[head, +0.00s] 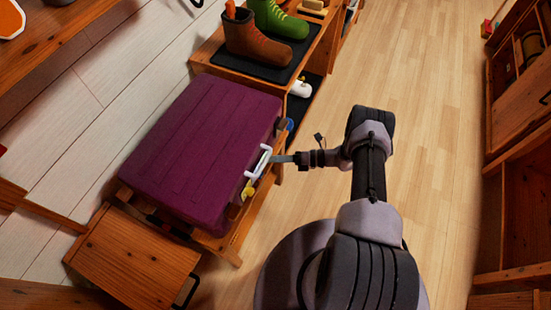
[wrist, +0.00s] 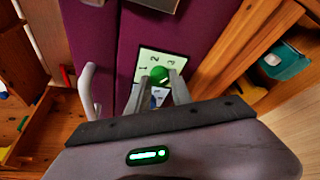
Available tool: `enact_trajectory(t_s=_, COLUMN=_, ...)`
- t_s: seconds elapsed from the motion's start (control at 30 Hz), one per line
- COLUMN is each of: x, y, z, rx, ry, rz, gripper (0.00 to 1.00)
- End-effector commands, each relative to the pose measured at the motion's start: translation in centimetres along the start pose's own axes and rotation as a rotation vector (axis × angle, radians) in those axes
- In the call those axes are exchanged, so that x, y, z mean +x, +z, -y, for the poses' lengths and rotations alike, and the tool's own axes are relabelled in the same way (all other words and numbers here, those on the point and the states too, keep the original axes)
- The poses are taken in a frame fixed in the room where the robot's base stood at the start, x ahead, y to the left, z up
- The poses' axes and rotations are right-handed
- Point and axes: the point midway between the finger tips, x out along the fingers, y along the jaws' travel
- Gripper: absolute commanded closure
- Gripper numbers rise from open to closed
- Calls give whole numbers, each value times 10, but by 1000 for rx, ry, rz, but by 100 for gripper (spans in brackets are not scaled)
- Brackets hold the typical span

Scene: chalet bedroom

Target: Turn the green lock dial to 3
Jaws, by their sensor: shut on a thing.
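The purple suitcase (head: 205,140) lies on a wooden bench, its front side towards my arm. In the wrist view, the green lock dial (wrist: 159,76) sits on a pale plate (wrist: 152,60) on the purple suitcase front (wrist: 125,45). The numbers 1, 2 and 3 show on the plate around the dial. My gripper (wrist: 158,84) has its two fingers on either side of the dial and is shut on it. It also reaches the suitcase front in the head view (head: 272,159). A light mark shows on the dial near the 3 side; its exact pointing is too small to tell.
A white handle (wrist: 90,90) stands out left of the plate. Brown and green boots (head: 255,40) stand on a black mat behind. The floor to the right is clear.

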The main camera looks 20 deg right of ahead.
Motion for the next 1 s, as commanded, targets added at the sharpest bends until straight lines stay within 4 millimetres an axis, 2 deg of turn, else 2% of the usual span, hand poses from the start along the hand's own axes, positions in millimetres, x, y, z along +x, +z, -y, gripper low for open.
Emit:
enact_trajectory(t_s=0.23, x=0, y=0, z=0, rx=-1, ry=0, rz=0, gripper=100)
enact_trajectory(t_s=0.27, x=0, y=0, z=0, rx=-1, ry=0, rz=0, gripper=68)
enact_trajectory(t_s=0.33, x=0, y=0, z=0, rx=-1, ry=0, rz=0, gripper=54)
enact_trajectory(t_s=0.37, x=0, y=0, z=0, rx=-1, ry=0, rz=0, gripper=52)
enact_trajectory(t_s=0.8, x=-3, y=0, z=0, rx=-2, ry=-1, rz=0, gripper=52)
enact_trajectory(t_s=0.87, x=-10, y=1, z=0, rx=-2, ry=-2, rz=2, gripper=52)
enact_trajectory(t_s=1.0, x=-45, y=2, z=-1, rx=-3, ry=-3, rz=5, gripper=52)
